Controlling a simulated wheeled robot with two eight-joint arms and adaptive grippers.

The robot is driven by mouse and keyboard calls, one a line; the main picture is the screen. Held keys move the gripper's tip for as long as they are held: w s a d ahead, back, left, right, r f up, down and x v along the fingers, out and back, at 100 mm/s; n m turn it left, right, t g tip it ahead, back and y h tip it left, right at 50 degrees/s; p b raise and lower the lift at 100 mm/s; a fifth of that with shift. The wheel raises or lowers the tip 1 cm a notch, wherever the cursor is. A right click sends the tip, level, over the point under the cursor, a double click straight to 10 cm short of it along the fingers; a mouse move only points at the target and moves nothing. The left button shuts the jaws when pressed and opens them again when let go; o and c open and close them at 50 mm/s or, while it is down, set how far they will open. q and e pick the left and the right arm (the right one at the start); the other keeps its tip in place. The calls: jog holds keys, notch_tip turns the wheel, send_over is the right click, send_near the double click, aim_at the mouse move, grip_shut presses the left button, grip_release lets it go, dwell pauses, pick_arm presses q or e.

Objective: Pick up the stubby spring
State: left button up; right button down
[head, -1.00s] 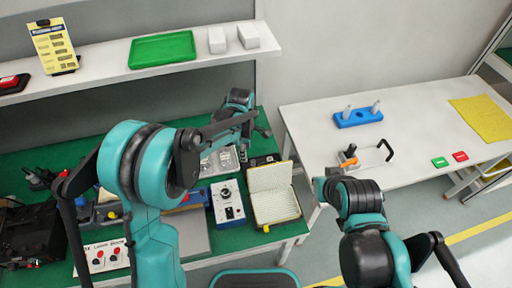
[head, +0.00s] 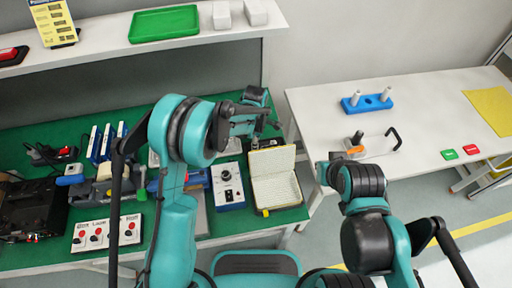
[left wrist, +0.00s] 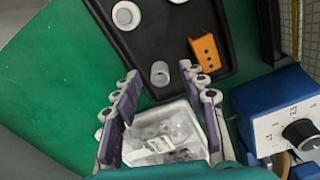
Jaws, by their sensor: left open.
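In the left wrist view a small grey, round, short piece (left wrist: 160,73) stands on a black tray (left wrist: 160,30). It may be the stubby spring, but coils cannot be made out. My left gripper (left wrist: 159,77) is open, its fingers on either side of this piece in the picture. I cannot tell how far above it they are. In the head view my left gripper (head: 268,124) is over the back right of the green bench, small and partly hidden by its arm. My right arm shows at the right, but its gripper cannot be made out.
A clear box of parts (left wrist: 165,138) lies between the fingers in the wrist view. An orange block with holes (left wrist: 205,53) and a white ring (left wrist: 126,15) are on the tray. A blue dial box (left wrist: 285,112) is at the right. Green bench (left wrist: 50,85) is bare at left.

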pick_arm(q)
jog(key=shift+c, duration=0.3)
jog(key=c, duration=0.9)
jog(key=shift+o, duration=0.2)
jog(key=shift+r, duration=0.15)
